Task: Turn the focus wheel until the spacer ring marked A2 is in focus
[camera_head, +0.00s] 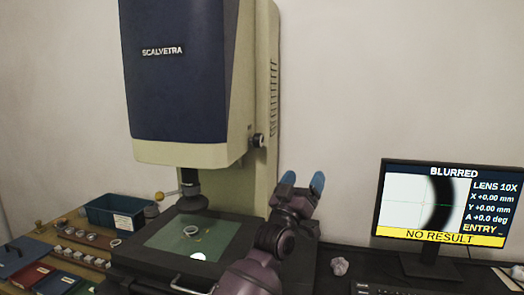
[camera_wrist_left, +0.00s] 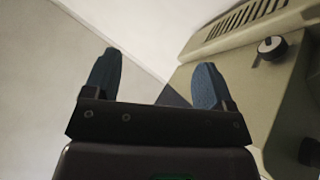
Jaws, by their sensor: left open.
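The focus wheel, a small dark knob (camera_head: 258,141), sits on the right side of the Scalvetra machine (camera_head: 180,75). It also shows in the left wrist view (camera_wrist_left: 271,48), right of my fingers. My left gripper (camera_head: 303,181) is open and empty, blue fingertips up, below and right of the wheel and apart from it. In the left wrist view my gripper (camera_wrist_left: 157,78) has nothing between its fingers. A metal ring (camera_head: 190,230) lies on the stage plate (camera_head: 165,243) under the lens; its mark is too small to read. The monitor (camera_head: 445,205) reads BLURRED and NO RESULT, with a blurred dark arc.
A teal bin (camera_head: 113,212) and a wooden rack (camera_head: 75,243) with several small parts stand left of the stage. Red, green and blue flat items lie at the lower left. A crumpled piece (camera_head: 340,266) and a keyboard (camera_head: 375,289) lie before the monitor.

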